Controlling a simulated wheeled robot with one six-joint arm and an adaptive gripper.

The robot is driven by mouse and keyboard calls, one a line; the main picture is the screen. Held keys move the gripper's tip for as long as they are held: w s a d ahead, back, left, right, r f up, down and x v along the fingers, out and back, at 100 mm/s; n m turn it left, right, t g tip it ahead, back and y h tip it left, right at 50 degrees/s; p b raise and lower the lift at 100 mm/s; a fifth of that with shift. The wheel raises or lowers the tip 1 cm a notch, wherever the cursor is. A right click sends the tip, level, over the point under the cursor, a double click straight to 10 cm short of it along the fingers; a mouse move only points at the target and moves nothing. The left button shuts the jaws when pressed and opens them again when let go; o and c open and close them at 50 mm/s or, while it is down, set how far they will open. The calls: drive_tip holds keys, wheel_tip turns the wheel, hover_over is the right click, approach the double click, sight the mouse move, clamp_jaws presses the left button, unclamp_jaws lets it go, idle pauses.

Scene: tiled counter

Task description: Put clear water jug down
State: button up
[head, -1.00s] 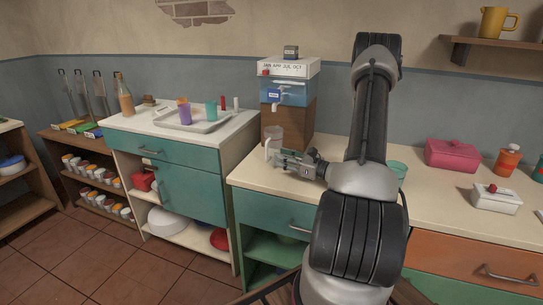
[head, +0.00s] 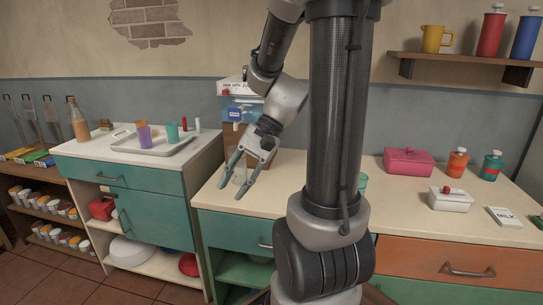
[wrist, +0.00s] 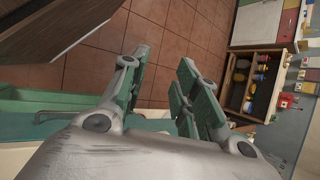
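My gripper (head: 230,191) is raised above the counter near the water dispenser (head: 236,113), its fingers spread and pointing down to the left. It also shows in the wrist view (wrist: 162,62), with nothing between the fingers and floor tiles beyond. The jug is not visible in the wrist view. My arm hides part of the dispenser and counter.
Left of a gap, another counter holds a tray (head: 155,144) with purple and teal cups. The cream counter's front is mostly clear. A shelf (head: 462,59) hangs above.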

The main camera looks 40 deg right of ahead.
drive_tip(key=s+d+r+n+t+h, duration=0.3)
drive_tip(key=s+d+r+n+h, duration=0.2)
drive_tip(key=n, duration=0.4)
wheel_tip(320, 180, up, 3)
drive_tip(key=s+h, duration=0.1)
drive_tip(key=h, duration=0.1)
drive_tip(key=shift+s+d+f+n+t+h, duration=0.2)
drive_tip(key=shift+d+n+t+h, duration=0.1)
drive_tip(key=shift+d+t+h, duration=0.1)
